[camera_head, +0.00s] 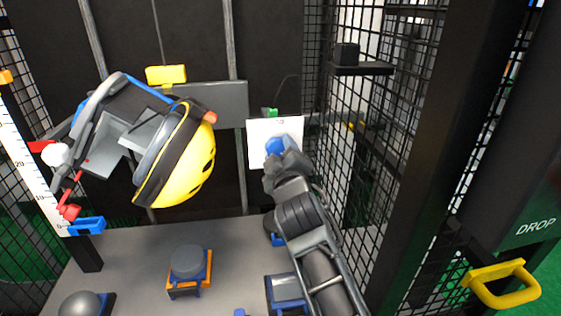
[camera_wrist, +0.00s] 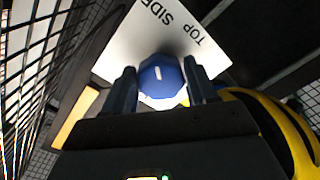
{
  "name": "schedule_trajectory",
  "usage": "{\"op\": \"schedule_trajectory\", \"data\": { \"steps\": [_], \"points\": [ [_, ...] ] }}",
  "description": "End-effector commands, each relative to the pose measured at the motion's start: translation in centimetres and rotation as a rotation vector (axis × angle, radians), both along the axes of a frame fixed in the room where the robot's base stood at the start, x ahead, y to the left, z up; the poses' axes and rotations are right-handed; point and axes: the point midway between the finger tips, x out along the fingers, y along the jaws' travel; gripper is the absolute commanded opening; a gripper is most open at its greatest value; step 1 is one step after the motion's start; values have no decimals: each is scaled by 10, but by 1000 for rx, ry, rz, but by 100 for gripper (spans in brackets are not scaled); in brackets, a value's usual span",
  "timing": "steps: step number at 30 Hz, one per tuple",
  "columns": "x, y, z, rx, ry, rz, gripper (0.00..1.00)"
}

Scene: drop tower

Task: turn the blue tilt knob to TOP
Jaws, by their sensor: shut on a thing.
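The blue tilt knob (camera_head: 277,146) sits on a white plate (camera_head: 257,130) on the back wall. In the wrist view the knob (camera_wrist: 161,88) is faceted, with a short white mark near its middle. The mark runs roughly up the picture; which label it points at is hard to tell. The word SIDE is printed at the plate's top and TOP to its right on the same plate (camera_wrist: 120,55). My gripper (camera_head: 277,160) reaches the knob from the front. In the wrist view its two dark fingers (camera_wrist: 160,80) stand on either side of the knob, shut on it.
A yellow helmet (camera_head: 188,168) hangs tilted in a grey holder left of the plate. Mesh walls (camera_head: 385,120) stand close on the right. A yellow DROP handle (camera_head: 503,284) is at lower right. A round grey block (camera_head: 187,260) stands on the floor plate.

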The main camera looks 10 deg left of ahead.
Motion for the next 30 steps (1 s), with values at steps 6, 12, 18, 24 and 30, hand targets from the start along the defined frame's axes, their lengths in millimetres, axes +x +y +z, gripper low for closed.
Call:
{"op": "schedule_trajectory", "data": {
  "steps": [6, 12, 18, 24, 30],
  "points": [
    [0, 0, -7, 196, 59, -2, 27],
    [-1, 1, -7, 377, 113, -2, 27],
    [-1, 2, -7, 551, 163, -2, 27],
    [-1, 3, -7, 697, 205, -3, 27],
    [-1, 3, -6, 798, 235, -4, 27]
  ]
}}
